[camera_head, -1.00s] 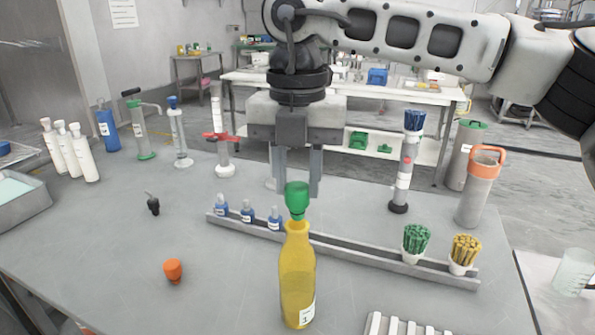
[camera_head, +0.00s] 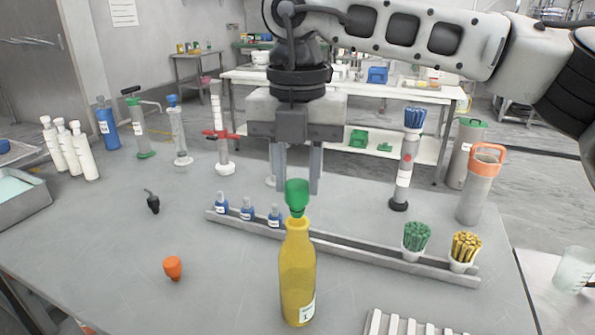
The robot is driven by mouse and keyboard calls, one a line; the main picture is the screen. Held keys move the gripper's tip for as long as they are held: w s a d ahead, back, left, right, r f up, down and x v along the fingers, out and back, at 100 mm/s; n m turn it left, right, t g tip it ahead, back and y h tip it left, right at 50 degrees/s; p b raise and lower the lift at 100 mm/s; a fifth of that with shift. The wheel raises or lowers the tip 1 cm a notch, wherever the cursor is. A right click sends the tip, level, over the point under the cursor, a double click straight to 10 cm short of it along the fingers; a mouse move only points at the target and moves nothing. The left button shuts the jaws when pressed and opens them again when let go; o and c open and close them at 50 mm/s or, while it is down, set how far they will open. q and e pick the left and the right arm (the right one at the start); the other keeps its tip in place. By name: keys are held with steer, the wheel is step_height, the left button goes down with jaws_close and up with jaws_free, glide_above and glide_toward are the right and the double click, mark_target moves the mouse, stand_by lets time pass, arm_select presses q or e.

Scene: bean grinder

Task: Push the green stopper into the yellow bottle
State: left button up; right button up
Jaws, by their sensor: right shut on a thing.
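The yellow bottle (camera_head: 297,272) stands upright at the front middle of the table, with a white label low on its side. The green stopper (camera_head: 297,195) sits at the mouth of the bottle, its wide top above the neck. How deep its lower part goes into the neck cannot be told. My right gripper (camera_head: 297,187) points straight down above the bottle, its two grey fingers on either side of the stopper's top, shut on the stopper. My left gripper is not in view.
An orange stopper (camera_head: 173,268) lies to the left. A white rack (camera_head: 400,325) is at the front right. The table left of the bottle is mostly clear.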

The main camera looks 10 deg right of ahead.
mark_target(297, 182)
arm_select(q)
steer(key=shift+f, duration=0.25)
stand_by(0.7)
